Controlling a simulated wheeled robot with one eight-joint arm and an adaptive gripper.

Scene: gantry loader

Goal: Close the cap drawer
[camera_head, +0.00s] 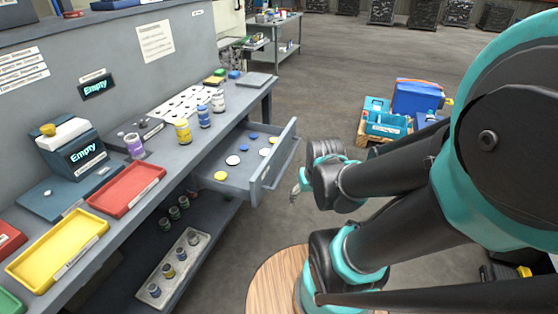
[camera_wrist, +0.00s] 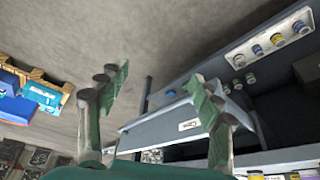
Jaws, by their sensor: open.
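The cap drawer (camera_head: 274,166) is pulled out from under the workbench in the head view. Several blue, white and yellow caps lie in it. In the wrist view, the grey drawer front (camera_wrist: 160,131) with its white label lies beyond my fingers, partly hidden by the right finger. My gripper (camera_head: 297,187) is just in front of the drawer front at its right, mostly hidden by my wrist. In the wrist view my gripper (camera_wrist: 160,88) has its fingers wide apart with nothing between them. I see no clear contact with the drawer.
The grey workbench (camera_head: 190,160) holds red (camera_head: 127,188) and yellow (camera_head: 60,249) trays and several jars. A lower shelf has a rack of jars (camera_head: 172,268). A blue toolbox (camera_head: 417,97) and teal tote (camera_head: 385,122) stand behind my arm. Open floor lies beyond the drawer.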

